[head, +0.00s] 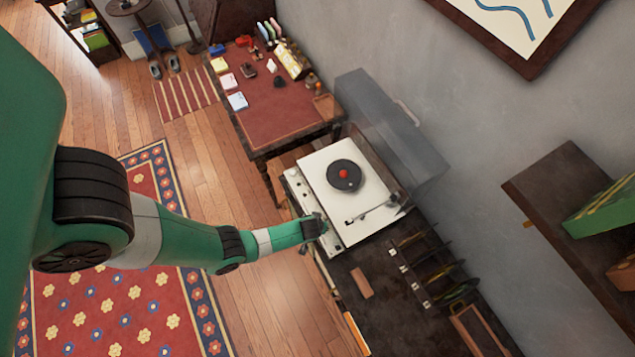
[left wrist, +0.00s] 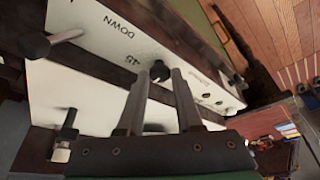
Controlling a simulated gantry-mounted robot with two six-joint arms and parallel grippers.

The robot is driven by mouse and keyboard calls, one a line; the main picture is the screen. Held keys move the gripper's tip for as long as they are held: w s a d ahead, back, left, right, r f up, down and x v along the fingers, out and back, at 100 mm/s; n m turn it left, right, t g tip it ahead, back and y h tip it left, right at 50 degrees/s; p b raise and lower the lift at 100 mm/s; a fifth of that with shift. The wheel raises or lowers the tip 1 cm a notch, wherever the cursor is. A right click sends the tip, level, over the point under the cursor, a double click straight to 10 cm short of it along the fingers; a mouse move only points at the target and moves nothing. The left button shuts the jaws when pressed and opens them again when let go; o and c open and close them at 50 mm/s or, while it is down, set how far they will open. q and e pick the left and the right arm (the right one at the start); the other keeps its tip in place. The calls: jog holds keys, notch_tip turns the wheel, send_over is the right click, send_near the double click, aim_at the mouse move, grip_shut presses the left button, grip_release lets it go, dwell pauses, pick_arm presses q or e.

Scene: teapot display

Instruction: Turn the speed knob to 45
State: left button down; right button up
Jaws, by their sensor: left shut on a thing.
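The white turntable (head: 322,183) has its clear lid raised and a small black record with a red centre (head: 345,175) on it. My left gripper (head: 316,226) is at the turntable's front control strip. In the left wrist view its two fingers (left wrist: 162,78) are shut on the black speed knob (left wrist: 159,70), one on each side. A printed mark that looks like 45 is beside the knob, and "DOWN" is printed farther along the white panel (left wrist: 90,55). The knob's pointer cannot be made out. My right gripper is in neither view.
The tonearm (head: 372,211) lies across the turntable's near right part. Records stand in a rack (head: 430,265) on the dark cabinet. A red-topped desk (head: 285,125) stands behind, and a wall shelf (head: 560,190) is at right.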

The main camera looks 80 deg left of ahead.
pick_arm(q)
jog(key=shift+m, duration=0.4)
jog(key=m, duration=0.1)
jog(key=m+t+h+p, duration=0.1)
jog(key=shift+s+a+r+m, duration=0.1)
jog(key=shift+s+a+m, duration=0.05)
jog(key=shift+m, duration=0.15)
jog(key=m, duration=0.2)
jog(key=shift+a+m+t+h, duration=0.1)
jog(key=shift+m+t+h, duration=0.2)
jog(key=shift+m+h, duration=0.1)
jog(key=m, duration=0.2)
jog(key=shift+m+h, duration=0.3)
jog(key=shift+h, duration=0.1)
jog(key=shift+s+a+m+h+b, duration=0.15)
jog(key=shift+m+h+b, duration=0.45)
jog(key=shift+m, duration=0.9)
jog(key=c, duration=0.6)
grip_release()
